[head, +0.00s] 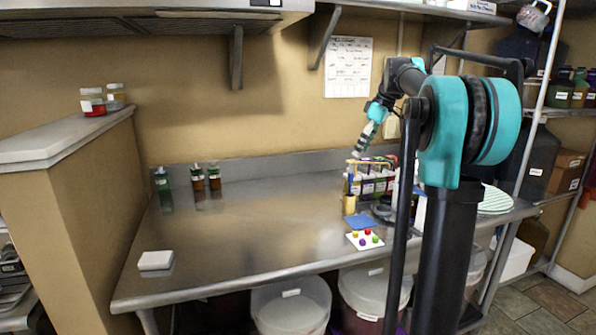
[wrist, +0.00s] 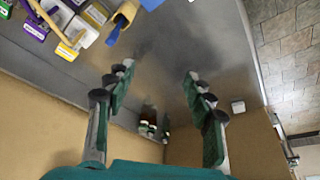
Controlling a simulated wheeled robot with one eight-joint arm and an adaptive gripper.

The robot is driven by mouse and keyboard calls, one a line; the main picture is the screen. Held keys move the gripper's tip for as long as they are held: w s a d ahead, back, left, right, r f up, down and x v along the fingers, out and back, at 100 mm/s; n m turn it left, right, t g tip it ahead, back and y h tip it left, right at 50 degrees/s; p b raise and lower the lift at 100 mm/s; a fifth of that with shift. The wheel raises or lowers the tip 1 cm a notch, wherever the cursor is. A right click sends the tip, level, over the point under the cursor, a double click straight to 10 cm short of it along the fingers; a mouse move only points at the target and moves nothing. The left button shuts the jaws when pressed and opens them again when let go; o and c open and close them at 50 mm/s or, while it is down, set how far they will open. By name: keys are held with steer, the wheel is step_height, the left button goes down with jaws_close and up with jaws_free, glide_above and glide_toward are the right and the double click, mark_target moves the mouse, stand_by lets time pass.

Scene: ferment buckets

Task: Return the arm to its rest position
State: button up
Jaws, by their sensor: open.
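My arm rises at the right of the head view. My gripper (head: 364,143) hangs in the air above the back right of the steel table (head: 250,225), over a rack of bottles (head: 375,180). In the wrist view my gripper (wrist: 157,85) has its two fingers spread wide apart, with nothing between them. The bottle rack (wrist: 68,38) shows at the upper left of the wrist view, apart from the fingers. Part of the rack is hidden behind my arm in the head view.
Small dark bottles (head: 197,178) stand at the table's back left. A white box (head: 156,261) lies at the front left. A card with coloured caps (head: 365,239) and a blue cloth (head: 361,222) lie before the rack. A shelf (head: 400,8) overhangs the wall. The table's middle is clear.

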steer(key=s+a+f+m+t+h, duration=0.1)
steer(key=s+f+m, duration=0.4)
steer(key=s+f, duration=1.2)
steer(key=s+a+f+m+t+h, duration=0.1)
steer(key=s+f+m, duration=0.5)
steer(key=s+f, duration=1.1)
step_height(320, 180, down, 2)
steer(key=shift+s+f+m+h, duration=0.15)
steer(key=shift+s+m+h, duration=0.2)
steer(key=shift+h, duration=0.45)
